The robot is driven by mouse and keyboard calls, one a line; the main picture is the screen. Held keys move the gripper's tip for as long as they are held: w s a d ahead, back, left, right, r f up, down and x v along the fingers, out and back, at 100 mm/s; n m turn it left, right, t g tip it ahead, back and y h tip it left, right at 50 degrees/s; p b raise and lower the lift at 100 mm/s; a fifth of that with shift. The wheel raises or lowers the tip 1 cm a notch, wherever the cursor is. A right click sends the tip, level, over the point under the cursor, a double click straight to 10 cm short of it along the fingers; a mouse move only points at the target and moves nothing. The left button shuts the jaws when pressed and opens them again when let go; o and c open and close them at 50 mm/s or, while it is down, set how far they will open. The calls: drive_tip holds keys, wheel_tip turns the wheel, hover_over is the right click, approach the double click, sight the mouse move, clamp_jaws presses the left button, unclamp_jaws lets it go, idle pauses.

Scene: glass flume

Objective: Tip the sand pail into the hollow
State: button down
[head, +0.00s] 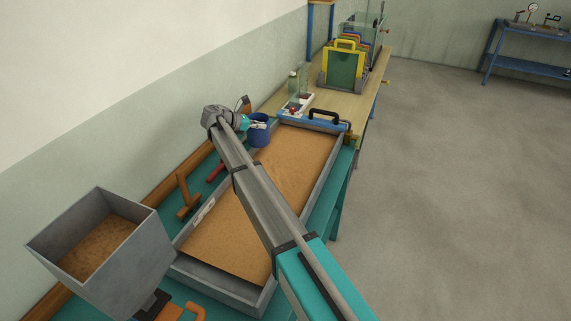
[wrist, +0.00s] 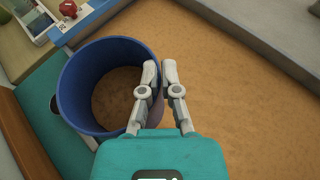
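The blue sand pail (head: 260,131) is at the far left corner of the sand bed (head: 225,232). In the wrist view the pail (wrist: 70,88) is seen from above, with brown sand in its bottom. My gripper (wrist: 160,70) has one finger inside the pail's right rim and one outside, close together, so it looks shut on the rim. The gripper (head: 249,122) is partly hidden by my arm in the head view. The pail looks upright; whether it touches what is below is unclear. No hollow can be made out; my arm covers part of the sand.
A grey hopper (head: 150,267) holding sand stands at the near left. Wooden pieces (head: 186,198) and a red tool (head: 216,172) lie left of the tray. A black handle (head: 326,116) is at its far end. Yellow frames (head: 343,65) stand beyond. Floor at right is clear.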

drive_tip(key=s+d+f+m+t+y+b, duration=0.1)
drive_tip(key=s+d+f+m+t+y, duration=0.1)
drive_tip(key=s+d+f+m+y, duration=0.1)
drive_tip(key=shift+s+d+f+m+y, duration=0.3)
drive_tip(key=shift+d+f+y, duration=0.2)
drive_tip(key=shift+d+f, duration=0.35)
drive_tip(key=shift+f+b, duration=0.1)
drive_tip(key=shift+b, duration=0.2)
drive_tip(key=shift+s+d+f, duration=0.2)
drive_tip(key=shift+d+f, duration=0.05)
drive_tip(key=shift+s+d+f+m+t+y+b, duration=0.15)
drive_tip(key=shift+d+f+m+t+y+b, duration=0.1)
drive_tip(key=shift+f+m+t+y+b, duration=0.4)
idle(0.7)
drive_tip(key=shift+f+m+y+b, duration=0.35)
drive_tip(key=shift+f+y+b, duration=0.1)
drive_tip(key=shift+f+b, duration=0.3)
drive_tip(key=shift+r+m+t+y, duration=0.1)
drive_tip(key=shift+m+t+y, duration=0.4)
drive_tip(key=shift+t, duration=0.15)
idle(0.6)
drive_tip(key=shift+s+f+m+t+y+b, duration=0.1)
drive_tip(key=shift+f+m+t+y+b, duration=0.35)
drive_tip(key=shift+f+b, duration=0.55)
